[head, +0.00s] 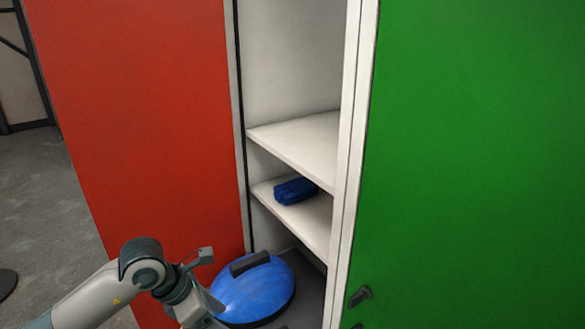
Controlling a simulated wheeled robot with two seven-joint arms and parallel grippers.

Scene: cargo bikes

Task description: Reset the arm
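My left arm comes in from the bottom left, and its gripper (205,307) is low in front of the locker's open compartment. Its fingers point down toward the bottom edge of the view and are partly cut off, so I cannot tell whether they are open or shut. The gripper overlaps the left side of a rounded blue object (262,295) with a dark band on top, which sits on the dark compartment floor. I cannot tell whether they touch. My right gripper is not in view.
A red door panel (150,120) stands left of the compartment and a green panel (475,150) with a dark latch (359,297) right. Inside are an empty upper white shelf (305,140) and a lower shelf (312,222) holding a small dark blue item (295,191).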

